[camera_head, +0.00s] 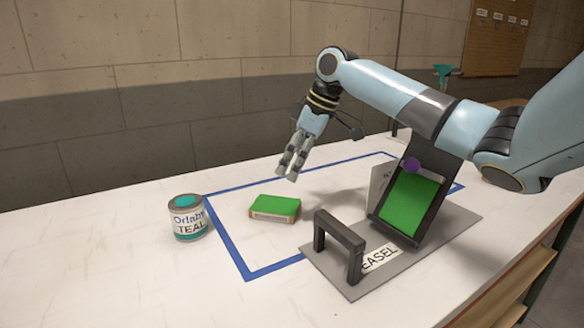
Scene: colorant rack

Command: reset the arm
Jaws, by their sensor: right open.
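My right arm comes in from the right edge and reaches across above the table. My right gripper (291,162) hangs at its end, fingers pointing down, open and empty. It is in the air above and a little to the right of a green-topped block (274,208), and apart from it. My left gripper is not in view.
A grey easel base (425,262) with a dark handle (340,247) and a tilted green panel (408,203) stands front right. A can labelled TEAL (189,220) stands left of the blue tape outline (226,247). The front-left white tabletop (110,270) is clear.

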